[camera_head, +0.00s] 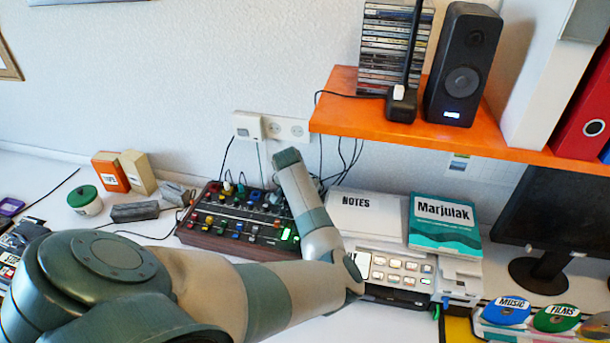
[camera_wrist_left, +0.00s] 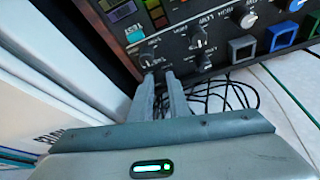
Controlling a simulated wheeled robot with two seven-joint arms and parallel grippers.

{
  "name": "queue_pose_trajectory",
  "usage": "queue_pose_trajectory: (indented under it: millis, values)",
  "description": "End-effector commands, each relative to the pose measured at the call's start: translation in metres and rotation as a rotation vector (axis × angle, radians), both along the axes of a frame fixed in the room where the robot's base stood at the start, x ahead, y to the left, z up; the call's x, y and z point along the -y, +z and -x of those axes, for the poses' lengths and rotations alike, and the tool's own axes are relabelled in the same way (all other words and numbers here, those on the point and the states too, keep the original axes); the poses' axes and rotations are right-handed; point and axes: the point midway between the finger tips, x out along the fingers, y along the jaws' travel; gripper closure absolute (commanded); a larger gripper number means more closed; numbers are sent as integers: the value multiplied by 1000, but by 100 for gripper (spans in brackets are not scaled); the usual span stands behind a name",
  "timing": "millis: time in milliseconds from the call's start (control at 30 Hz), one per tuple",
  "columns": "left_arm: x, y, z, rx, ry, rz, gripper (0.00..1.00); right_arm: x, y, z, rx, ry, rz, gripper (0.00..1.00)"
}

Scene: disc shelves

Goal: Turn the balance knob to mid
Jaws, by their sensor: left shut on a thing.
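A mixer (camera_head: 238,222) with a dark panel, coloured knobs and a brown front stands on the desk against the wall. My left arm reaches over its right end in the head view; the fingertips are hidden there. In the left wrist view, my left gripper (camera_wrist_left: 160,76) is at the panel edge, its two fingers shut on a small dark knob (camera_wrist_left: 148,60). The panel labels appear upside down. The label by this knob is too small to read, and its pointer direction cannot be told. Another dark knob (camera_wrist_left: 198,40) sits beside it. My right gripper is not in view.
White devices with a NOTES cover (camera_head: 366,212) and a teal Marjulak book (camera_head: 444,225) stand right of the mixer. An orange shelf (camera_head: 345,115) with a speaker (camera_head: 463,65) overhangs. Loose black cables (camera_wrist_left: 225,92) lie by the panel.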

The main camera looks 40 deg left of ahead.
Motion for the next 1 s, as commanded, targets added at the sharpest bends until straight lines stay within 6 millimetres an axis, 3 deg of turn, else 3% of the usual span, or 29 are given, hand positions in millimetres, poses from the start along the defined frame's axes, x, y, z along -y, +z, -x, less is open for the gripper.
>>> queue_pose_trajectory:
  millis: [500,1000]
  values:
    - [4,3,-2,-1,356,0,100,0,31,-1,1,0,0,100]
    - [6,1,-5,1,690,0,100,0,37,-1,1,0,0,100]
